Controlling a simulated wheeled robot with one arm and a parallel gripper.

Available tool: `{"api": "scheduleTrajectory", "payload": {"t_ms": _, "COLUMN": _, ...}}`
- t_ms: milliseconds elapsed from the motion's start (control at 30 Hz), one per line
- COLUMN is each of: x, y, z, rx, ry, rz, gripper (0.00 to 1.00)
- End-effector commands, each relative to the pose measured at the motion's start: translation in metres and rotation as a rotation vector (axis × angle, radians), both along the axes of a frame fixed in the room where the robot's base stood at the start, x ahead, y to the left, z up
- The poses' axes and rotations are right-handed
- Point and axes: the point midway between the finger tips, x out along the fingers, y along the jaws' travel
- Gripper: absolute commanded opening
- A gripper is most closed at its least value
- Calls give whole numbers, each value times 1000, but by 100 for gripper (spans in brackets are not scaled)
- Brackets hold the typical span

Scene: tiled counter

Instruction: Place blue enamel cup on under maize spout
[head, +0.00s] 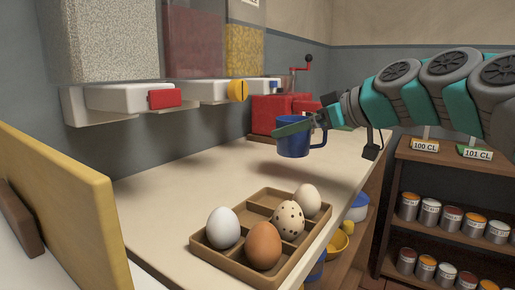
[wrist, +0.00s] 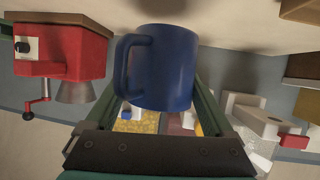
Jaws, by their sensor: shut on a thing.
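The blue enamel cup (head: 293,137) hangs upright above the counter in the head view, handle to the right. My gripper (head: 296,126) is shut on it near the rim. The cup (wrist: 160,68) fills the middle of the wrist view between my fingers, whose tips it hides. The maize bin (head: 245,50) holds yellow grain. Its spout, with a blue knob (head: 273,87), is behind and left of the cup in the head view. The yellow maize (wrist: 142,123) also shows below the cup in the wrist view.
A red grinder with a crank (head: 272,113) stands behind the cup. A wooden tray (head: 237,263) with several eggs sits at the counter's front. Two other bins (head: 115,40) (head: 195,40) with spouts line the wall. The counter (head: 190,165) below the spouts is clear.

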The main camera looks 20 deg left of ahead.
Motion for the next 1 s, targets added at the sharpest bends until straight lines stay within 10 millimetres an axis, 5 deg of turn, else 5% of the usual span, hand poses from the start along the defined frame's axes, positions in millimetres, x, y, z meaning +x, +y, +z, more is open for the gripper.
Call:
{"api": "scheduleTrajectory", "payload": {"t_ms": 633, "x": 93, "y": 75, "z": -13, "rx": -2, "ry": 3, "rz": 0, "gripper": 23}}
{"api": "scheduleTrajectory", "payload": {"t_ms": 1000, "x": 111, "y": 90, "z": -14, "rx": 0, "ry": 2, "rz": 0, "gripper": 23}}
